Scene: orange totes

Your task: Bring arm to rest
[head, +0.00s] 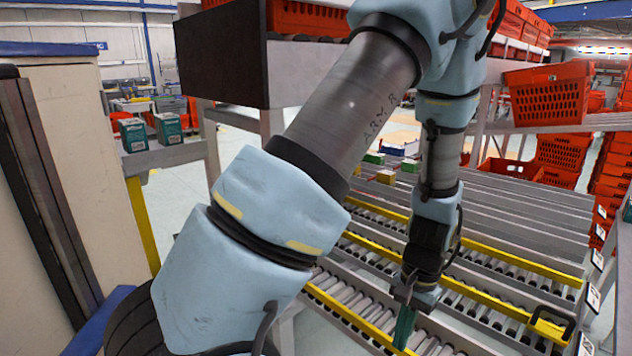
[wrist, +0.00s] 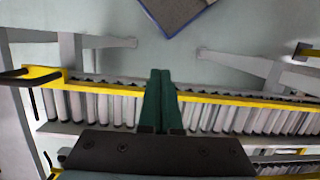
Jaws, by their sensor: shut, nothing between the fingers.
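My arm reaches across the head view, over the roller racks. My gripper (head: 405,325) hangs at its end, pointing down over the yellow-edged roller lanes. In the wrist view its two dark green fingers (wrist: 160,98) lie together, shut, with nothing between them. The fingertips show above a roller lane (wrist: 105,108) with a yellow rail; I cannot tell the exact height. Part of the rack is hidden behind my arm in the head view.
Orange totes (head: 548,93) stand on a shelf at the right, with more stacked behind. Small boxes (head: 168,129) sit on a ledge at the left. A dark brown panel (head: 222,55) stands behind my arm. A yellow rail with a black handle (head: 552,325) is at the lower right.

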